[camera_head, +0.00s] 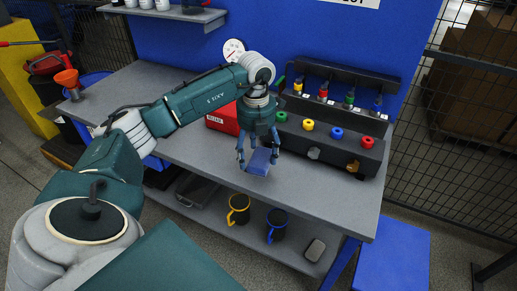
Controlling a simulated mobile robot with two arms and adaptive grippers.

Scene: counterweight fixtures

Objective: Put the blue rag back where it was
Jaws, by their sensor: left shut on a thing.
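The blue rag (259,163) is a small folded blue block shape at the middle of the grey workbench (330,205). My left gripper (258,155) points down from above and is shut on the rag. I cannot tell whether the rag touches the bench top or hangs just above it. My right gripper does not show.
A dark fixture (325,143) with coloured knobs stands behind the gripper, beside a red box (222,118). An orange funnel (68,80) is at the bench's left end. Two mugs (238,209) (277,224) stand on the lower shelf. The bench's front right is clear.

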